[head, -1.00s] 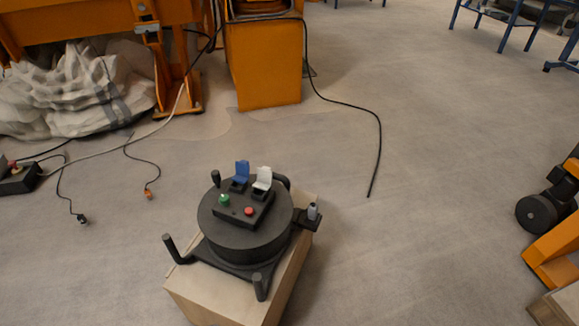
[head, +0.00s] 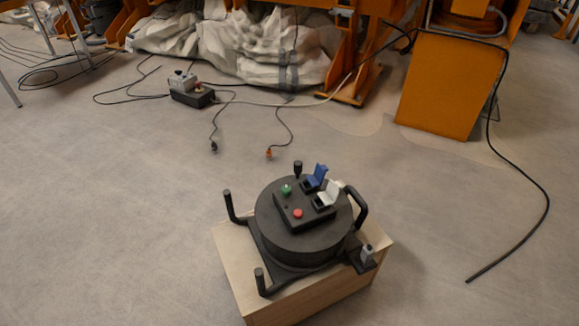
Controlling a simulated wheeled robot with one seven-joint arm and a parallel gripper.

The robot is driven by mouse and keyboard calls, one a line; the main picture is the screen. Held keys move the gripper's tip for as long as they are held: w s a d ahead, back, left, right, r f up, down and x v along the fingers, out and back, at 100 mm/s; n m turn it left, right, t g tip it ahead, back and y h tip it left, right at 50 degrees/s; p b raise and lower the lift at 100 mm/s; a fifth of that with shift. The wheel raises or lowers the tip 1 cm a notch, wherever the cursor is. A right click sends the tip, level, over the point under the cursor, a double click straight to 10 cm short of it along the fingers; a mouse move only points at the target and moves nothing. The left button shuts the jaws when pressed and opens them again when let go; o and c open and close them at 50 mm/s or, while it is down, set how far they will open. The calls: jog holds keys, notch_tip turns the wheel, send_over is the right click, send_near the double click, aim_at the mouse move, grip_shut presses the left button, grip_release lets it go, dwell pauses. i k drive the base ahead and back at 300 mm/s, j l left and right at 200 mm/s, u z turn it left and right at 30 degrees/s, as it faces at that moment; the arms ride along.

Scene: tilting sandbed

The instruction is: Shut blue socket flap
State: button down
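The blue socket flap (head: 317,176) stands raised, open, at the back of the small black socket panel (head: 292,213) in the head view. The panel sits on top of a round black drum (head: 275,239). A white flap (head: 332,190) beside the blue one also stands raised. A green button (head: 287,190) and a red button (head: 297,213) are on the same panel. My gripper is not in the picture.
The drum's base, with upright black posts and a curved handle (head: 361,208), rests on a wooden box (head: 243,275). Cables with loose plugs (head: 269,154) and a black control box (head: 192,97) lie behind on the floor. An orange machine (head: 450,90) stands at the back right. Floor to the left is clear.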

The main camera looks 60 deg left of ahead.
aim_at(321, 174)
jog(key=i+u, duration=0.2)
jog(key=u, duration=0.25)
jog(key=i+u, duration=0.25)
jog(key=u, duration=0.15)
jog(key=i+l+u, duration=0.2)
jog(key=u, duration=0.25)
jog(key=i+l+u, duration=0.15)
jog(key=u, duration=0.25)
jog(key=i+l+u, duration=0.15)
jog(key=u, duration=0.3)
jog(key=i+l+u, duration=0.1)
jog(key=l+u, duration=0.3)
jog(key=i+l+u, duration=0.1)
jog(key=l+u, duration=0.65)
jog(key=i+l+u, duration=0.1)
jog(key=l+u, duration=0.5)
jog(key=u, duration=0.15)
jog(key=j+z, duration=0.3)
jog(key=i+j+z, duration=0.1)
jog(key=j+z, duration=0.15)
jog(key=j, duration=0.3)
